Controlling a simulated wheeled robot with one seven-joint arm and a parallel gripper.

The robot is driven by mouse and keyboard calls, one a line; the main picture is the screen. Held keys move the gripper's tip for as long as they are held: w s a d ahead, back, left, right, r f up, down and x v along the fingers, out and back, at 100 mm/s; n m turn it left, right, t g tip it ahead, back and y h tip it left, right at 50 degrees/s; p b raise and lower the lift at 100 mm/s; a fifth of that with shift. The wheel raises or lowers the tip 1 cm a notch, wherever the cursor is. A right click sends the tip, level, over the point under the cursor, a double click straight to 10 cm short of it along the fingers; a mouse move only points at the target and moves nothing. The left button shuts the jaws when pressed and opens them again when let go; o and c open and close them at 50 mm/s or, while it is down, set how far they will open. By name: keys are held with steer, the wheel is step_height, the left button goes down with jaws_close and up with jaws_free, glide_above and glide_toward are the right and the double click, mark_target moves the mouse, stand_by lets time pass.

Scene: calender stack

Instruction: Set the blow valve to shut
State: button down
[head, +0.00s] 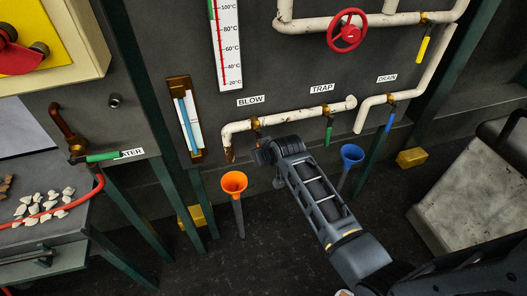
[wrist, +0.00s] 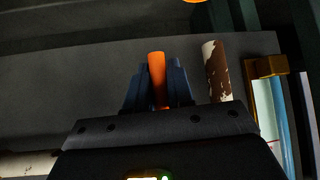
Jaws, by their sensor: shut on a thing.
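The BLOW label (head: 250,101) is on the dark panel above a rusty white pipe (head: 290,116). The blow valve's brass body (head: 256,124) sits on that pipe, just above my gripper (head: 266,151). The valve's handle is hidden by my gripper in the head view. In the wrist view an orange handle (wrist: 157,75) stands between the two dark fingers of my gripper (wrist: 158,92), which are shut on it. The handle's exact angle to the pipe is hard to tell.
The trap valve's green lever (head: 328,136) and the drain valve's blue lever (head: 389,122) are to the right. An orange funnel (head: 234,182) stands below left, a blue funnel (head: 351,155) right of my arm. A gauge (head: 186,118) is left of the pipe's bent end.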

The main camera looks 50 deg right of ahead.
steer(key=shift+a, duration=0.2)
stand_by(0.4)
steer(key=c, duration=1.1)
jaws_free()
steer(key=shift+v, duration=3.85)
steer(key=shift+d, duration=0.1)
